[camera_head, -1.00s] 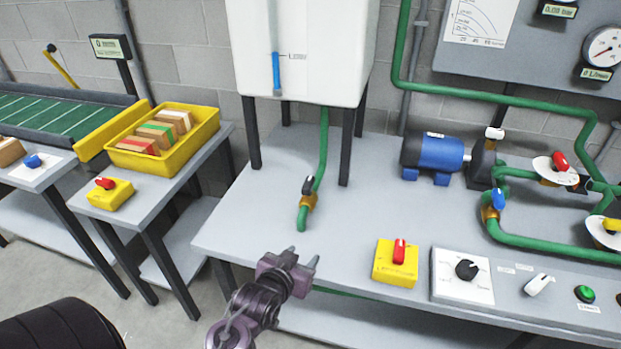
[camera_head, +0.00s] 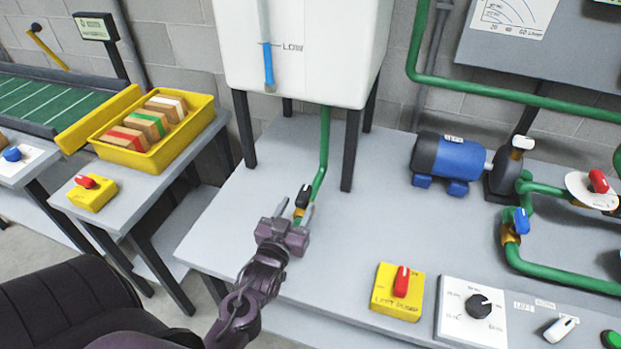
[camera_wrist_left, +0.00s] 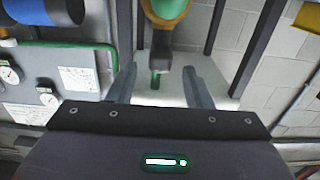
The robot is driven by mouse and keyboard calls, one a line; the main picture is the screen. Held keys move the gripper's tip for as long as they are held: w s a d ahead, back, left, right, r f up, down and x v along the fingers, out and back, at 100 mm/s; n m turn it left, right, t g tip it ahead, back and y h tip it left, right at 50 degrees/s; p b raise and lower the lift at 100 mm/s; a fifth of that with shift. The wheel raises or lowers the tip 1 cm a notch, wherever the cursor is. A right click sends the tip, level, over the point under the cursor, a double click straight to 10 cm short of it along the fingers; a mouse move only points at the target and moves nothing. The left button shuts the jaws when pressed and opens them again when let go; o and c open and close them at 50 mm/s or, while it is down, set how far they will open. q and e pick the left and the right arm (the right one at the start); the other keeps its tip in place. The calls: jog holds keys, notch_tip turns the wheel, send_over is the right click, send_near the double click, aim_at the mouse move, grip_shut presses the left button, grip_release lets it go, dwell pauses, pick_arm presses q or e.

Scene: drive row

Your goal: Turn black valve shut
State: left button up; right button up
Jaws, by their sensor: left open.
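The black valve (camera_head: 302,197) has a black handle on a brass body, on the green pipe below the white tank. It also shows upside down in the left wrist view (camera_wrist_left: 161,48), ahead of the jaws and roughly centred between them. My left gripper (camera_head: 295,210) is open and empty, its fingers pointing at the valve. In the head view the fingertips overlap the valve's lower part and hide some of it. I cannot tell whether they touch it. My right gripper is not in view.
The white tank (camera_head: 300,60) stands on black legs behind the valve. A blue pump (camera_head: 452,160), a yellow box with a red switch (camera_head: 385,300) and a black dial (camera_head: 478,306) are to the right. The grey bench (camera_head: 350,225) is clear around the valve.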

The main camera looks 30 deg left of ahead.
aim_at(306, 187)
pick_arm(q)
jog(key=x, duration=0.3)
jog(key=shift+w+r, duration=0.15)
jog(key=shift+w, duration=0.15)
jog(key=x, duration=0.3)
jog(key=shift+w+p, duration=0.1)
jog(key=shift+p, duration=0.25)
jog(key=shift+w+a, duration=0.1)
jog(key=shift+w, duration=0.2)
jog(key=shift+c, duration=0.6)
jog(key=c, duration=0.9)
jog(key=shift+o, duration=0.2)
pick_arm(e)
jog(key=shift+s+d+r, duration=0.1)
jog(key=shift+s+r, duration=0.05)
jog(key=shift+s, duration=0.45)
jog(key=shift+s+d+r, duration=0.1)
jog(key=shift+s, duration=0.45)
